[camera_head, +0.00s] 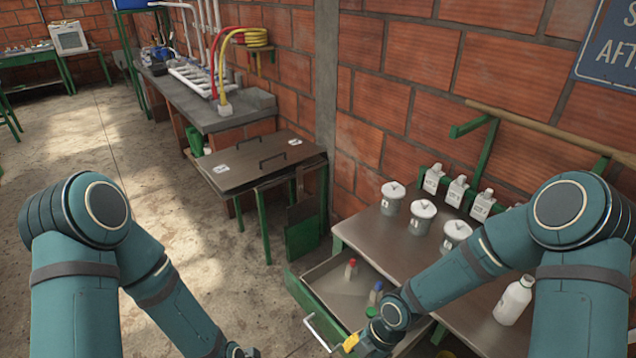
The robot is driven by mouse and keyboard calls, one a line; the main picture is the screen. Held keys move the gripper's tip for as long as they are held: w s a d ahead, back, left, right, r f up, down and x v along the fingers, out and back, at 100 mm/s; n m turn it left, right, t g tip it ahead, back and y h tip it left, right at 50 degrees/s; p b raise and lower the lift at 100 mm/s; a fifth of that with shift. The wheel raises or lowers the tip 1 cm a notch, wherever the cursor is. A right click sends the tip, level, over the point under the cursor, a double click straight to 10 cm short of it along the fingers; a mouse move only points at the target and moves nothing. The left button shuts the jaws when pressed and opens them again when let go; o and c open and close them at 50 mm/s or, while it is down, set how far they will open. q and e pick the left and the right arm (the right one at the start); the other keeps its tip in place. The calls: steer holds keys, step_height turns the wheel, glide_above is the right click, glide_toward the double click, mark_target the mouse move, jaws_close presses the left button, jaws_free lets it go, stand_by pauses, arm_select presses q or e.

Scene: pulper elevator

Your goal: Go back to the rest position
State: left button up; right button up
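My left arm comes down from the left, and its wrist end (238,350) reaches the bottom edge over the floor; its fingers are not clearly visible. My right arm reaches left over the table to the open drawer (302,291). My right wrist end (378,338) is low by the drawer's front, close to the pale drawer handle (318,334). A small yellow part (350,342) shows between wrist and handle; I cannot tell whether it touches the handle. The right fingers are not clear enough to read as open or shut.
The drawer holds a red-capped bottle (350,268) and a blue-capped one (376,290). The metal table (395,247) bears lidded pots (422,215), white bottles (457,190) and a larger white bottle (513,300). A bench (240,177) stands behind. The floor at left is clear.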

steer(key=s+f+m+t+b, duration=0.1)
steer(key=s+f+m+b, duration=0.1)
steer(key=m, duration=1.1)
steer(key=s+f+m+t+b, duration=0.1)
steer(key=s+f+m+b, duration=0.2)
steer(key=f+m, duration=0.4)
steer(key=s+m, duration=0.1)
steer(key=m, duration=0.6)
steer(key=shift+f+t+b, duration=0.2)
steer(key=shift+t+b, duration=0.1)
